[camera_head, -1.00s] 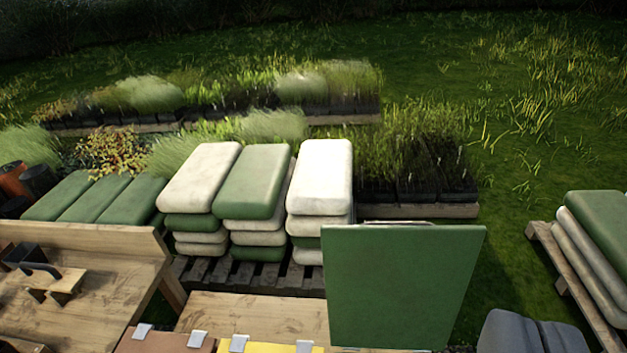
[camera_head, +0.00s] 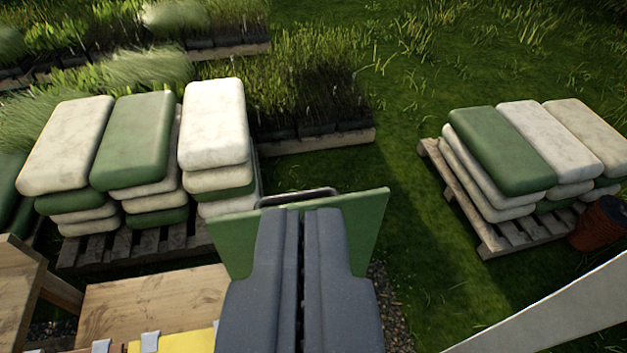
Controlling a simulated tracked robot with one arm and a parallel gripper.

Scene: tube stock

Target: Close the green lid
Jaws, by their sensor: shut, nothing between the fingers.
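The green lid (camera_head: 369,225) stands open and upright in the middle of the view, with a dark handle (camera_head: 298,197) along its top edge. My gripper (camera_head: 306,212) is shut and empty, its two dark grey fingers side by side and pointing at the upper part of the lid. The fingers hide most of the lid's face. I cannot tell whether the fingertips touch it. The box under the lid is hidden behind my gripper.
A wooden bench top (camera_head: 150,305) and a yellow lid (camera_head: 180,341) with metal hinges lie at lower left. Stacked bags (camera_head: 215,125) stand on a pallet behind. More bags (camera_head: 500,150) lie on a pallet at right. A pale beam (camera_head: 560,310) crosses the lower right.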

